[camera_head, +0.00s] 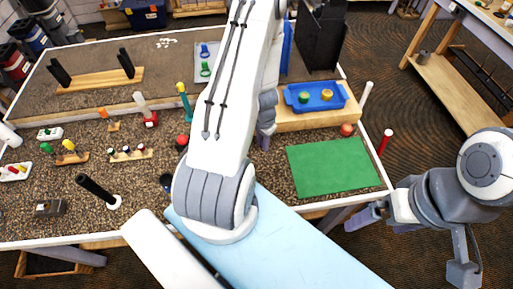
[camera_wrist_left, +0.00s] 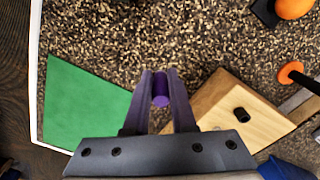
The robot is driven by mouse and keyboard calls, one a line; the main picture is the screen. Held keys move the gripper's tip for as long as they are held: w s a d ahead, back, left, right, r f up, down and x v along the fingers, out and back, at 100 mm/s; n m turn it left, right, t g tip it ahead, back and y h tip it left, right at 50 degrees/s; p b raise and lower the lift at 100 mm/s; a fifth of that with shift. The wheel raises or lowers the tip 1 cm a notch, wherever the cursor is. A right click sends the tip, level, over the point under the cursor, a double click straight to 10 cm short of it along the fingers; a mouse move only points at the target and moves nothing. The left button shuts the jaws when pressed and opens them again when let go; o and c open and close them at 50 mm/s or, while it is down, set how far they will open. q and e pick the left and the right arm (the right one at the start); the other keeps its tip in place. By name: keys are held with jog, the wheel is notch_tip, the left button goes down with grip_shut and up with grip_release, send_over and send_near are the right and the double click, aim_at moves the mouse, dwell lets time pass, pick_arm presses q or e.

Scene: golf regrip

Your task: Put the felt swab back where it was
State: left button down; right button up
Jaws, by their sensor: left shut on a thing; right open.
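My left gripper (camera_wrist_left: 160,95) is shut on a short purple cylinder (camera_wrist_left: 161,90), seen nearly end-on in the left wrist view. It may be the felt swab, but I cannot tell for sure. In the head view my left arm hides most of this gripper (camera_head: 263,142) and what it holds; it is over the speckled table, between the arm and the green mat. A wooden block (camera_wrist_left: 215,105) with a dark round hole or peg lies right of the fingers in the wrist view. My right gripper (camera_head: 367,215) is open and empty, off the table's front right edge.
A green mat (camera_head: 332,166) lies right of the left gripper. A blue tray (camera_head: 317,97) with green and orange pieces sits on a wooden base behind. Small racks and upright tools crowd the table's left.

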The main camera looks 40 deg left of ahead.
pick_arm(q)
jog(key=a, duration=0.1)
jog(key=a+f, duration=0.1)
jog(key=shift+a+f+p, duration=0.15)
jog(key=shift+a+p, duration=0.15)
jog(key=shift+p, duration=0.1)
jog(key=shift+a+f, duration=0.2)
jog(key=shift+f, duration=0.05)
notch_tip(320, 180, down, 4)
jog(key=b, duration=0.4)
jog(key=shift+f, duration=0.1)
jog(key=c, duration=0.7)
grip_release()
jog(key=shift+c, duration=0.2)
